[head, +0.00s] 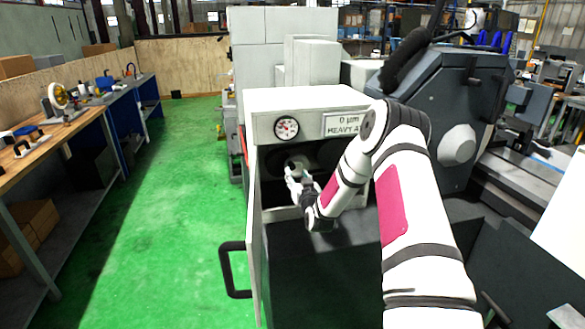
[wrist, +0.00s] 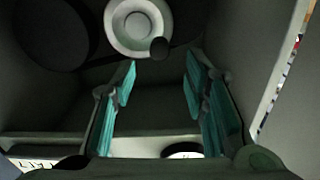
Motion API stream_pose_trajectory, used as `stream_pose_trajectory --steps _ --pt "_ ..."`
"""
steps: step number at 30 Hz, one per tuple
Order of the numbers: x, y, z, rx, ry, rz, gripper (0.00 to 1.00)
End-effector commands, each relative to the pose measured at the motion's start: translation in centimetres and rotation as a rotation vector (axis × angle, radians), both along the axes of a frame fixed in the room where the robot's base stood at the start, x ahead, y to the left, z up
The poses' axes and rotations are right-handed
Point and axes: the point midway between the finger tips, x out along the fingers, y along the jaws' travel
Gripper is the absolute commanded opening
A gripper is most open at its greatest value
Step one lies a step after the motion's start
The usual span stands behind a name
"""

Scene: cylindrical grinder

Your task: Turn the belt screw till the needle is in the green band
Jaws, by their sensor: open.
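The pressure-style dial gauge (head: 286,128) is on the front of the white housing, left of a printed label. Its face has red and dark marks, but the needle and any green band are too small to read. My gripper (head: 294,182) is at the housing's opening below the gauge. In the wrist view my gripper (wrist: 161,75) is open, with teal pads apart and nothing between them. A pale round knob with a dark ball on its rim (wrist: 138,24), seemingly the belt screw, sits beyond the fingertips, slightly left of their middle. The knob is apart from the pads.
A dark round wheel (wrist: 52,32) is beside the knob inside the housing. The open door (head: 256,240) with its black handle (head: 233,270) stands left of my gripper. The grey machine (head: 445,110) is at the right. Green floor lies clear at the left.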

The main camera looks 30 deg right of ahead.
Motion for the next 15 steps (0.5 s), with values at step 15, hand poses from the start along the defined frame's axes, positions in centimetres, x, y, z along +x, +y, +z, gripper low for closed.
stream_pose_trajectory --steps 15 --pt "6.6 -1.9 0.0 0.001 0.000 0.000 0.41"
